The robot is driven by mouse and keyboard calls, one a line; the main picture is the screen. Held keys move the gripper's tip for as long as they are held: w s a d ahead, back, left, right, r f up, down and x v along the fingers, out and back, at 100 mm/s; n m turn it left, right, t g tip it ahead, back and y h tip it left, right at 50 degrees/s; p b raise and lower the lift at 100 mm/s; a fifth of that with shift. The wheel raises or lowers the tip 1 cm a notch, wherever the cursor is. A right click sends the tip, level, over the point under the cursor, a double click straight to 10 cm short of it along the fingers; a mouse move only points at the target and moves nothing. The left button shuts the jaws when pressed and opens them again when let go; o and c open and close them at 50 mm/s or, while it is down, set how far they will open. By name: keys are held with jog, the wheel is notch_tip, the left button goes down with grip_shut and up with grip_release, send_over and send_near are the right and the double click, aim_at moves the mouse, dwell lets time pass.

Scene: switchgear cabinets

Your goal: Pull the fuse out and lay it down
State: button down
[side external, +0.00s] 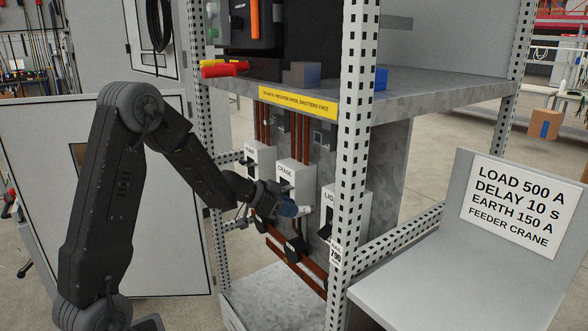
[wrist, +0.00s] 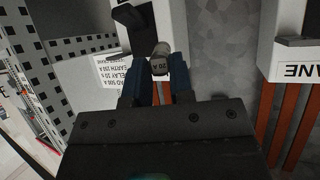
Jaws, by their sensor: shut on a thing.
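My gripper (side external: 292,209) is shut on a pale cylindrical fuse (side external: 304,211), in front of the copper bars between the CRANE and LIG holders. In the wrist view the fuse (wrist: 160,64) shows a grey end marked 20 A, between my blue fingertips (wrist: 158,88). The white CRANE holder (side external: 294,175) is behind and left of my gripper in the side view; its lower part is partly hidden by the gripper. The LIG holder (side external: 345,207) is to the right, partly behind the cabinet post. Whether the fuse touches a holder I cannot tell.
A perforated post (side external: 360,120) stands close to the right of my gripper. A third white holder (side external: 260,158) is at the left. The cabinet floor (side external: 270,298) and the grey bench (side external: 450,285) with the LOAD 500 A sign (side external: 510,205) look clear.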

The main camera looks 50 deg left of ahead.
jog(key=s+d+f+m+g+h, duration=0.2)
jog(key=s+d+f+m, duration=0.15)
jog(key=f, duration=0.25)
jog(key=s+d+f+m+g+y, duration=0.1)
jog(key=s+d+m+g, duration=0.3)
jog(key=d, duration=0.5)
jog(key=s+d+f+m+g+y, duration=0.25)
jog(key=s+d+m, duration=0.35)
jog(key=d, duration=0.4)
jog(key=s+d+f+m+g+y, duration=0.1)
jog(key=s+d+m+g, duration=0.4)
jog(key=d, duration=0.4)
jog(key=w+d+r+m+t+y, duration=0.2)
jog(key=w+r+m+t, duration=0.1)
jog(key=w+r, duration=0.6)
jog(key=w+d+r+m+t+y, duration=0.1)
jog(key=w+r+m+t+y, duration=0.1)
jog(key=w+r, duration=0.8)
jog(key=shift+w+d+r+m+t, duration=0.3)
jog(key=shift+m+t, duration=0.35)
jog(key=shift+m, duration=0.5)
jog(key=shift+f, duration=3.45)
jog(key=shift+d+f, duration=0.1)
jog(key=shift+f, duration=0.45)
